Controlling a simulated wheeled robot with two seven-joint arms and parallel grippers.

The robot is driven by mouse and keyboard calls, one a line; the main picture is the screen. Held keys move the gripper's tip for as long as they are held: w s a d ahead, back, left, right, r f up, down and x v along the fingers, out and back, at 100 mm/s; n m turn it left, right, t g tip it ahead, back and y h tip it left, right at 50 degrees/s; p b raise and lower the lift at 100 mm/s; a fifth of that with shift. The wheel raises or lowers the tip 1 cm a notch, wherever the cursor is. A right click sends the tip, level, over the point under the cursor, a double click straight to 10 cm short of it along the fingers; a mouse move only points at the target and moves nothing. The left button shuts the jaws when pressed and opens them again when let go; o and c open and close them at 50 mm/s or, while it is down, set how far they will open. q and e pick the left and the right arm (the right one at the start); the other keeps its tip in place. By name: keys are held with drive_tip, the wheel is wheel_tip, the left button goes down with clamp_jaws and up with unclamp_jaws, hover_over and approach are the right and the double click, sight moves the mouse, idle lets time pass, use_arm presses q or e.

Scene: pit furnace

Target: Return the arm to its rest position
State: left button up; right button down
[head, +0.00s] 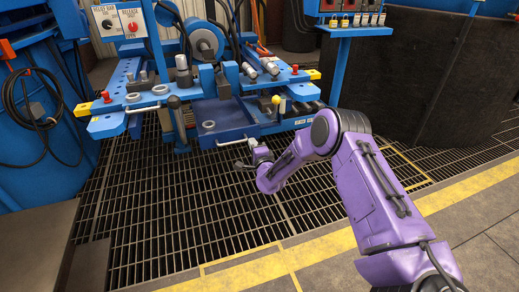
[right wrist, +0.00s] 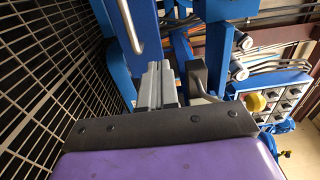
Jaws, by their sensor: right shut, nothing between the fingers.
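My right arm, purple, reaches in from the lower right of the head view. Its right gripper (head: 240,163) is small there, over the floor grating just in front of the blue machine (head: 225,120). In the right wrist view its two grey fingers (right wrist: 159,68) lie together, shut with nothing between them. Blue machine parts stand behind the fingers in that view. A pale handle near the gripper in the head view partly blends with it, and I cannot tell whether they touch. My left arm and gripper are not in view.
A blue control post with a red button (head: 133,28) stands at upper left, beside a coiled black hose (head: 33,105). A large dark drum (head: 410,70) stands at upper right. Open grating (head: 160,215) and a yellow floor line (head: 250,272) lie in front.

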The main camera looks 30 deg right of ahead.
drive_tip(key=s+a+f+n+g+y+p, duration=0.1)
drive_tip(key=s+a+f+n+g, duration=0.35)
drive_tip(key=s+f, duration=0.5)
drive_tip(key=s+a+f+n+g+y, duration=0.1)
drive_tip(key=s+a+f+n+g, duration=0.35)
drive_tip(key=s, duration=0.85)
drive_tip(key=s+a+f+n+g, duration=0.1)
drive_tip(key=s+f+n+g, duration=0.2)
drive_tip(key=s, duration=0.9)
drive_tip(key=s+f+n+g, duration=0.2)
drive_tip(key=s, duration=1)
wheel_tip(320, 180, up, 33)
drive_tip(key=s+p, duration=0.1)
drive_tip(key=p, duration=3.2)
drive_tip(key=shift+f, duration=0.15)
drive_tip(key=shift+a, duration=0.1)
